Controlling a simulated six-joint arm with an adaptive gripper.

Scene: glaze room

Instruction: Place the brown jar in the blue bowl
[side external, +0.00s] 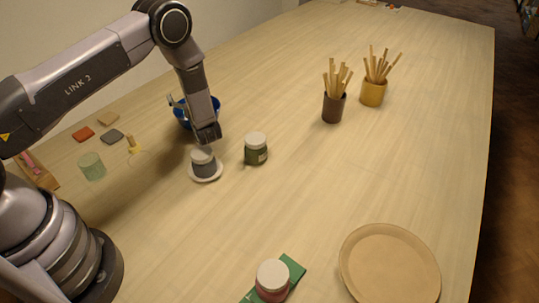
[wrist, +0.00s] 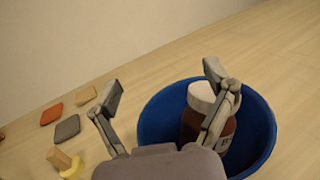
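The brown jar (wrist: 190,126), with a white lid and a pale label, stands inside the blue bowl (wrist: 262,128) in the wrist view, looking slightly tilted. In the side view the blue bowl (side external: 180,117) is partly hidden behind my arm, and I cannot make out the jar there. My gripper (wrist: 165,82) is open, its two fingers spread wide with nothing between them. One finger is left of the bowl; the other overlaps the jar in the picture, and I cannot tell whether it touches. My gripper (side external: 207,133) is also in the side view, in front of the bowl.
A grey jar (side external: 204,167) on a white saucer and a green jar (side external: 257,152) stand close to my gripper. A pink jar (side external: 272,288), a round tan tray (side external: 390,265) and brown (side external: 333,108) and yellow (side external: 373,93) stick-filled cups stand farther off. The table's middle is clear.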

